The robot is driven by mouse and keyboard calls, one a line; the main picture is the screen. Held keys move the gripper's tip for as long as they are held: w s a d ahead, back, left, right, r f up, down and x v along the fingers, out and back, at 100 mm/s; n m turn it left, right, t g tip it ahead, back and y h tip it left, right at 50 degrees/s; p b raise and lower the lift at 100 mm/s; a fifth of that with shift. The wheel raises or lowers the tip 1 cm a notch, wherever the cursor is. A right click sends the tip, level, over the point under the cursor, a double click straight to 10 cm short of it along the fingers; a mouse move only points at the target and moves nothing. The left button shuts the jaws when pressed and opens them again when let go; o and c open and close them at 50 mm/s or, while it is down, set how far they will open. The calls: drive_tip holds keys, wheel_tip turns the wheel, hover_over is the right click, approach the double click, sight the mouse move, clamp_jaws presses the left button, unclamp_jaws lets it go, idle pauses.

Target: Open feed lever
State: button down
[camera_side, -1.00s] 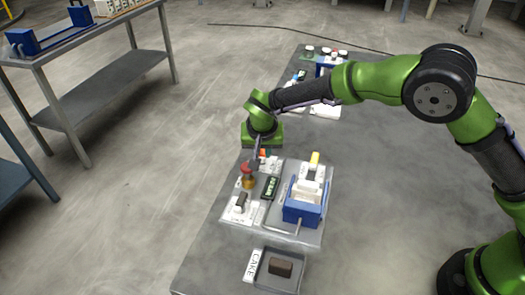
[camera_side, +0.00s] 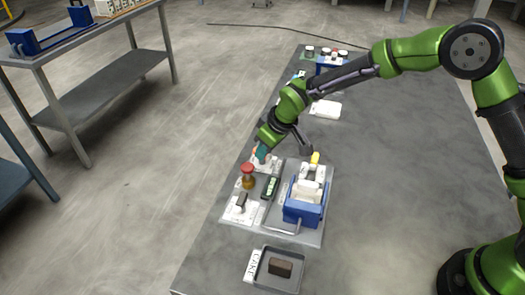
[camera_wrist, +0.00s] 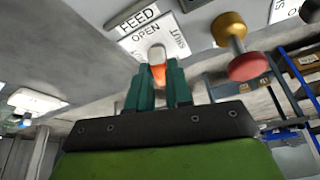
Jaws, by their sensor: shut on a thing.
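The feed lever (camera_wrist: 159,74) has an orange handle and a pale rounded end, and it stands on a white plate (camera_wrist: 172,38) marked OPEN and SHUT. A FEED label (camera_wrist: 136,19) sits beside the plate in the wrist view. My gripper (camera_wrist: 161,75) has its teal fingers shut on the lever's orange handle, one finger on either side. In the side view my gripper (camera_side: 263,152) is tilted over the far left part of the press board, and it hides most of the lever there. I cannot tell the lever's exact angle against the marks.
A red knob on a yellow base (camera_side: 248,175) stands close in front of my gripper. Nearby are a dark display (camera_side: 269,187), a dark switch (camera_side: 241,201) and the blue-and-white press (camera_side: 305,203). A CAKE tray (camera_side: 266,284) holds a brown block. The table's right side is clear.

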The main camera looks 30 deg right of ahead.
drive_tip(key=shift+w+d+n+g+y, duration=0.1)
drive_tip(key=shift+n+g+y, duration=0.45)
drive_tip(key=shift+n, duration=1.25)
drive_tip(key=c, duration=1)
unclamp_jaws()
drive_tip(key=shift+c, duration=0.2)
drive_tip(key=v, duration=1.7)
drive_tip(key=shift+d+f, duration=0.1)
